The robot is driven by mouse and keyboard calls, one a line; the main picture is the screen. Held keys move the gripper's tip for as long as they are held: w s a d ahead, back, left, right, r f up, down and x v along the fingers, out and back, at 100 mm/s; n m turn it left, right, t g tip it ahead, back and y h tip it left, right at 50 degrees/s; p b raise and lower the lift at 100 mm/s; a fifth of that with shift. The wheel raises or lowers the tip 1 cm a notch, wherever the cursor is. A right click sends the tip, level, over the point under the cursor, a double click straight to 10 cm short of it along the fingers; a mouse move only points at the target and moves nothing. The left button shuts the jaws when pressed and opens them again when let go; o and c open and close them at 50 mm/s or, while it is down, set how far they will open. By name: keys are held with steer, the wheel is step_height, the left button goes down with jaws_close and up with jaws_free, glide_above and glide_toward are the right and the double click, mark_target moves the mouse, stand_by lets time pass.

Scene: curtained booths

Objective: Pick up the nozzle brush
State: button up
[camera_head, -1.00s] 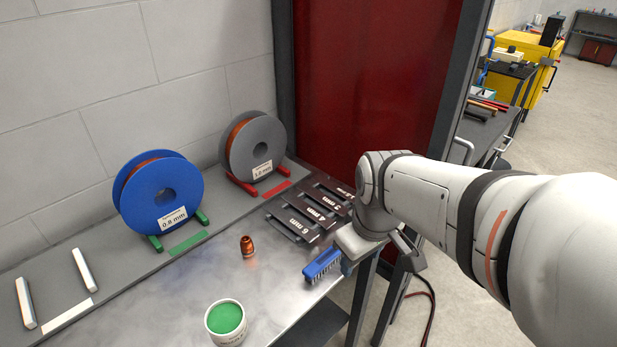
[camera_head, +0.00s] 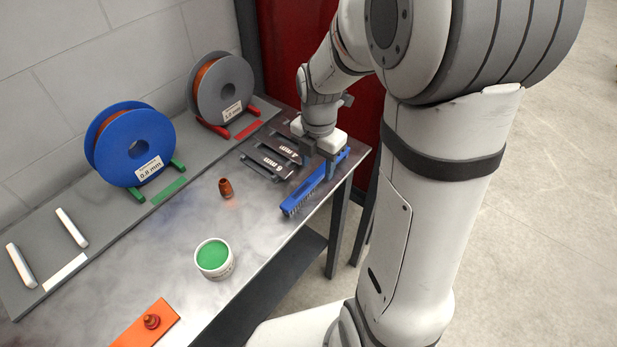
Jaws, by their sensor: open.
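The nozzle brush (camera_head: 301,197) is blue with short bristles along its lower side. It lies near the front right edge of the metal worktable (camera_head: 262,240), slanting toward the far right corner. My gripper (camera_head: 325,168) points down at the handle part of the brush and is open. Its fingers cover a piece of the handle, and the blue shows again beyond them. I cannot tell whether the fingers straddle the handle or touch it.
A rack of dark labelled slots (camera_head: 268,163) lies close behind the brush. A copper nozzle (camera_head: 226,188), a green-filled tub (camera_head: 214,258) and an orange block (camera_head: 148,325) stand on the table. Blue (camera_head: 118,165) and grey (camera_head: 205,100) spools stand at the back.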

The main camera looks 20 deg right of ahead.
mark_target(314, 178)
steer(key=f, duration=0.6)
steer(key=shift+w+a+f+p, duration=0.1)
steer(key=shift+w+a+p, duration=0.2)
steer(key=shift+p, duration=0.1)
jaws_close()
step_height(314, 178, up, 10)
steer(key=shift+r+b, duration=0.1)
steer(key=shift+b, duration=0.2)
stand_by(0.3)
